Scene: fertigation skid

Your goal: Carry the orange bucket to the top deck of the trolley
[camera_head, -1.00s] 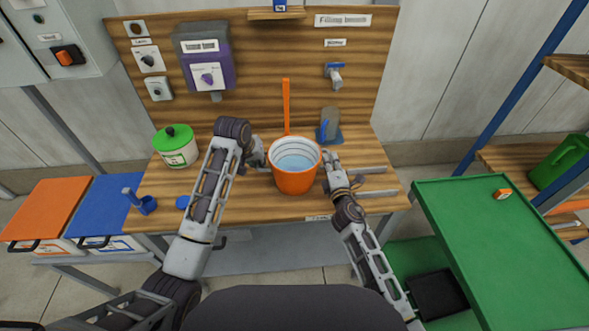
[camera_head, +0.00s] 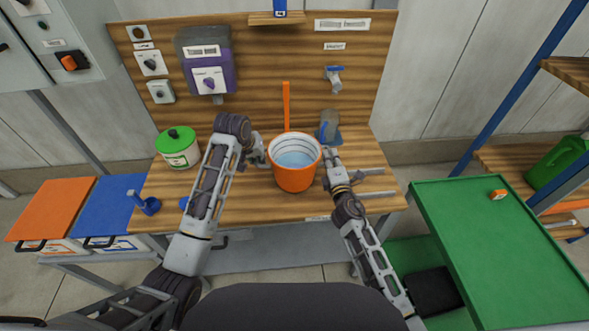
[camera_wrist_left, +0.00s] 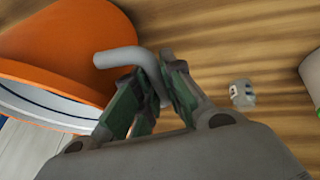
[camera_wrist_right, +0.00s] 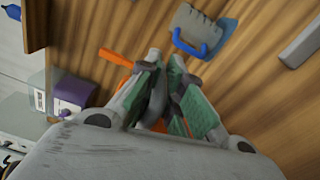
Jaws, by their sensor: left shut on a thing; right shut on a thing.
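The orange bucket (camera_head: 294,178) is upright over the middle of the wooden bench, with pale blue liquid inside. My left gripper (camera_head: 262,152) is shut on a grey side handle of the bucket; the left wrist view shows this handle (camera_wrist_left: 122,57) between the fingers, beside the orange wall. My right gripper (camera_head: 328,157) is at the bucket's right side, shut on a grey handle (camera_wrist_right: 157,98); in the right wrist view the fingers hide most of the bucket. I cannot tell whether the bucket touches the bench. The trolley's green top deck (camera_head: 510,245) stands at right.
A small orange block (camera_head: 497,195) lies on the deck, otherwise bare. A shelf with a green can (camera_head: 555,163) stands beyond the trolley.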

